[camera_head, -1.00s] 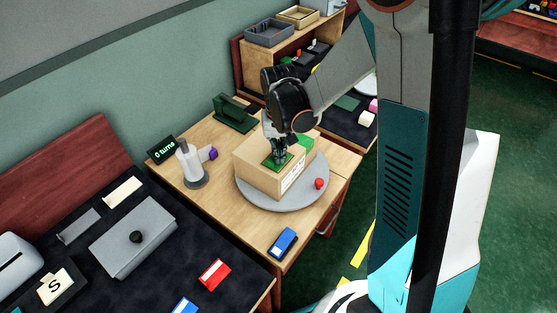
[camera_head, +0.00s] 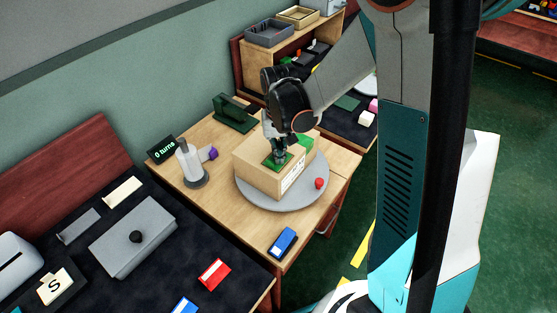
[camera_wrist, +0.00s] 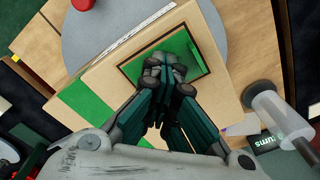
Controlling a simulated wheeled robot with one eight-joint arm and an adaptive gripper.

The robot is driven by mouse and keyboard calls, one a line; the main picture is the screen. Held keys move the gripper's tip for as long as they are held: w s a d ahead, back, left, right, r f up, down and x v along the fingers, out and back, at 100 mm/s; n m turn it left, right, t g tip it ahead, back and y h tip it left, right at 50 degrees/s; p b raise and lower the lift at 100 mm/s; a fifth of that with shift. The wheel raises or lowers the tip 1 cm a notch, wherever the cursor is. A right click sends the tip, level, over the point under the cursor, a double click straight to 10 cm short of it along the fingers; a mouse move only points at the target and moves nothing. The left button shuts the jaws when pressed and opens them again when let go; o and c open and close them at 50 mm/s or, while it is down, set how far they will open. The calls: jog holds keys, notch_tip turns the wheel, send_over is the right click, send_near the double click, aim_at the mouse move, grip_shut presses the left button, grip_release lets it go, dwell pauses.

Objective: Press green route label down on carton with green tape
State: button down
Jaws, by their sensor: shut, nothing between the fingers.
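The carton (camera_head: 258,175) is a light brown box on a round grey turntable (camera_head: 255,200). Green tape (camera_head: 306,141) covers part of its far right side and also shows in the wrist view (camera_wrist: 84,100). The green route label (camera_head: 269,161) lies on the carton's top and shows larger, inside a dark outline, in the wrist view (camera_wrist: 200,66). My gripper (camera_head: 280,161) points down onto the label, its fingers shut and empty. In the wrist view my gripper (camera_wrist: 167,72) has its fingertips over the label and hides part of it. The fingertips appear to touch it.
A red knob (camera_head: 319,183) sits on the turntable's rim. A white cylinder (camera_head: 190,165) and a display reading "0 turns" (camera_head: 163,150) stand left. A dark green tape dispenser (camera_head: 234,113) stands behind.

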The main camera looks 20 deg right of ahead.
jog(key=shift+s+f, duration=0.35)
jog(key=shift+f, duration=0.25)
jog(key=shift+w+r+p, duration=0.3)
jog(key=shift+r+p, duration=0.45)
jog(key=shift+w+r+p, duration=0.15)
jog(key=shift+r+p, duration=1.35)
jog(key=shift+r, duration=0.75)
jog(key=shift+r, duration=0.3)
jog(key=s+r+n+t, duration=0.2)
jog(key=s+r+t, duration=0.5)
jog(key=s+r, duration=0.9)
jog(key=shift+s+r+b, duration=0.2)
jog(key=shift+b, duration=0.1)
